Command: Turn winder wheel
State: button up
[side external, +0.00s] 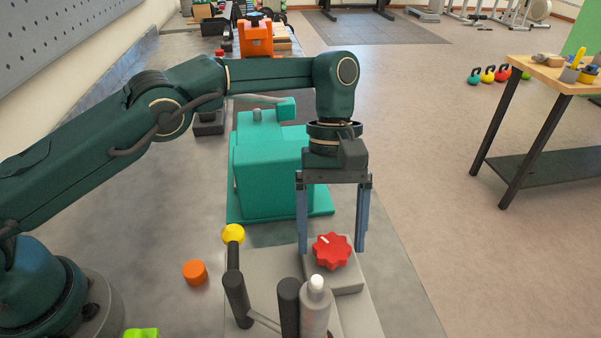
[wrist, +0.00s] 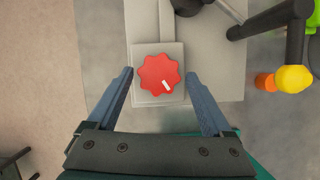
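A red scalloped wheel (side external: 332,250) with a white mark lies flat on a grey block (side external: 350,278). It also shows in the wrist view (wrist: 160,75), with its white mark toward the lower right. My gripper (side external: 331,250) points down over the wheel, with its two long blue-grey fingers spread wide. In the wrist view my gripper (wrist: 159,78) has one finger on each side of the wheel, with a gap on both sides. Nothing is held. I cannot tell how far the fingertips are above the block.
A lever with a yellow knob (side external: 233,233) and dark and grey upright cylinders (side external: 315,305) stand close to the wheel. A teal machine (side external: 270,170) stands behind. An orange cylinder (side external: 195,272) lies left.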

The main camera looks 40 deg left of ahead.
dwell(0.6)
jog(key=n+t, duration=0.1)
jog(key=n, duration=0.1)
jog(key=n+h, duration=0.1)
jog(key=n, duration=0.2)
jog(key=shift+s+a+n+t, duration=0.2)
jog(key=shift+n+t, duration=0.1)
jog(key=shift+t, duration=0.1)
jog(key=n, duration=0.1)
jog(key=n+t, duration=0.1)
jog(key=n, duration=0.3)
jog(key=shift+s+t+h, duration=0.25)
jog(key=shift+t+h, duration=0.15)
jog(key=s+a+r+m+t, duration=0.1)
jog(key=a+r+t, duration=0.1)
jog(key=a+r, duration=0.4)
jog(key=s+a+r+m+t, duration=0.1)
jog(key=a+r+t, duration=0.15)
jog(key=r, duration=0.55)
jog(key=s+a+m+t+y, duration=0.1)
jog(key=s+a+m+y, duration=0.3)
jog(key=s+a+m, duration=0.6)
jog(key=shift+m, duration=2.5)
